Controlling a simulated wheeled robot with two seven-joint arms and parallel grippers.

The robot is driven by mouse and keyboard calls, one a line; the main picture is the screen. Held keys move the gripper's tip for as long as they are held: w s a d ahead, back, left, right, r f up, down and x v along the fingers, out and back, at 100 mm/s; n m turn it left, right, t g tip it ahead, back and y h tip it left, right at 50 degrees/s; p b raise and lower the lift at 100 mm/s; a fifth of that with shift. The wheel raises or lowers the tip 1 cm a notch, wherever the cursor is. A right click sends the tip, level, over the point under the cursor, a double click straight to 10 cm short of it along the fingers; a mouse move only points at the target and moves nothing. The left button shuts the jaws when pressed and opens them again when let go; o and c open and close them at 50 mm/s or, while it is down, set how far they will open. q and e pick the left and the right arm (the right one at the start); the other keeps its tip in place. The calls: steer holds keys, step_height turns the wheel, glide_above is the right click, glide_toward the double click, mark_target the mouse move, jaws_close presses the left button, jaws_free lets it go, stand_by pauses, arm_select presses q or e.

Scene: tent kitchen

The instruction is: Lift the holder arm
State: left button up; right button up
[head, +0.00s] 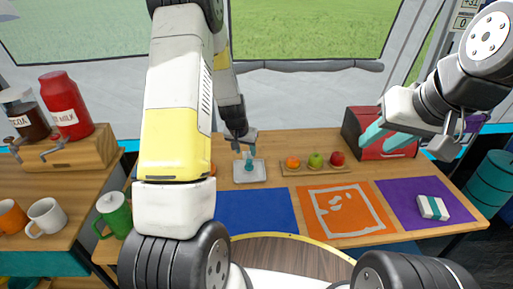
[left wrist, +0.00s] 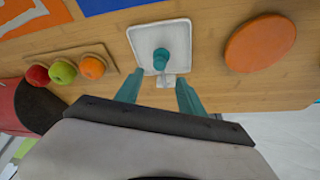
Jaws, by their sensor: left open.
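A white square base (head: 250,178) with a teal knob-like piece on it stands on the wooden table. I take this as the holder. In the left wrist view the base (left wrist: 143,35) shows from above, with the teal piece (left wrist: 162,59) near its edge and a small pale tab beside it. My left gripper (left wrist: 158,90) is open, its two teal fingers spread on either side of the tab and apart from it. In the head view the left gripper (head: 245,151) hangs over the base. My right gripper (head: 381,139) is open and empty, raised at the right.
A wooden board (head: 316,168) with an orange, a green apple and a red apple lies right of the base. A red box (head: 360,132) stands behind it. An orange disc (left wrist: 261,42) lies beside the base. Blue, orange and purple mats cover the front.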

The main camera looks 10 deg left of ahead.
mark_target(249, 161)
arm_select(q)
steer(key=x, duration=0.7)
steer(key=shift+d+f, duration=0.1)
steer(key=shift+f, duration=0.2)
jaws_close()
stand_by(1.1)
